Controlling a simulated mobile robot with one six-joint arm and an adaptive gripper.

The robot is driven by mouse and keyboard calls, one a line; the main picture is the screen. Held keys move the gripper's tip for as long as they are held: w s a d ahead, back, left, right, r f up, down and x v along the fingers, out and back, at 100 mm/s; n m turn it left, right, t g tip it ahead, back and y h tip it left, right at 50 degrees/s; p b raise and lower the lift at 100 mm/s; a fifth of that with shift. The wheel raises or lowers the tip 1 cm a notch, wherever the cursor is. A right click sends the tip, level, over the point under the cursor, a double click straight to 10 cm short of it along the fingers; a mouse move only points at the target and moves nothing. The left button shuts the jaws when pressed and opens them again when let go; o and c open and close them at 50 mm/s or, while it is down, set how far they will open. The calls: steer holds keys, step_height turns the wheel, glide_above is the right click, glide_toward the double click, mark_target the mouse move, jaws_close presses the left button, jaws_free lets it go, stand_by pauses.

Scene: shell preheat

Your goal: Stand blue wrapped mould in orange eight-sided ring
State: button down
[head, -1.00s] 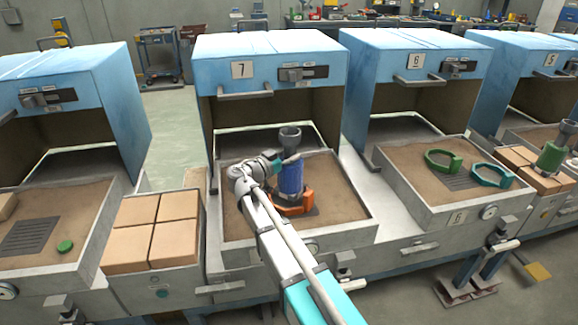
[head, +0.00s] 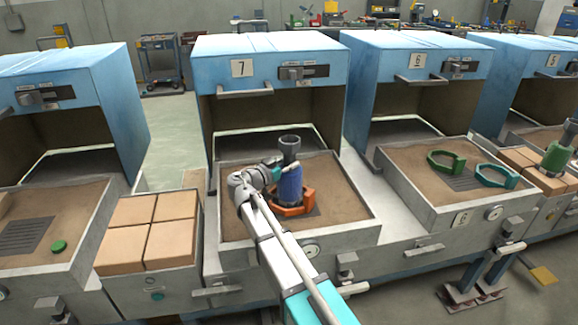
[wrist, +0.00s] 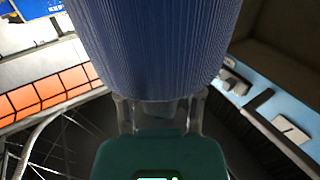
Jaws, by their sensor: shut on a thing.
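The blue wrapped mould (head: 291,184) stands upright with a grey cup-shaped top in the tray under number 7. It also fills the upper middle of the wrist view (wrist: 155,45). My gripper (head: 281,172) is shut on the mould, reaching it from the left. The orange eight-sided ring (head: 294,209) lies on the sand around or just in front of the mould's foot. The mould's lower end appears within the ring's outline, but I cannot tell whether it touches the sand.
The number 7 tray (head: 350,234) has walls around its sand. A box of tan blocks (head: 150,232) stands left of it. To the right, the number 6 tray (head: 432,215) holds a green ring (head: 445,162) and a teal ring (head: 497,177). The hooded oven (head: 262,90) rises behind.

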steer(key=shift+f+b, duration=0.25)
steer(key=shift+b, duration=0.05)
steer(key=shift+c, duration=1.2)
jaws_free()
steer(key=shift+r, duration=0.1)
steer(key=shift+r+p, duration=0.35)
steer(key=shift+p, duration=0.1)
steer(key=v, duration=1.2)
steer(key=shift+s+f, duration=0.1)
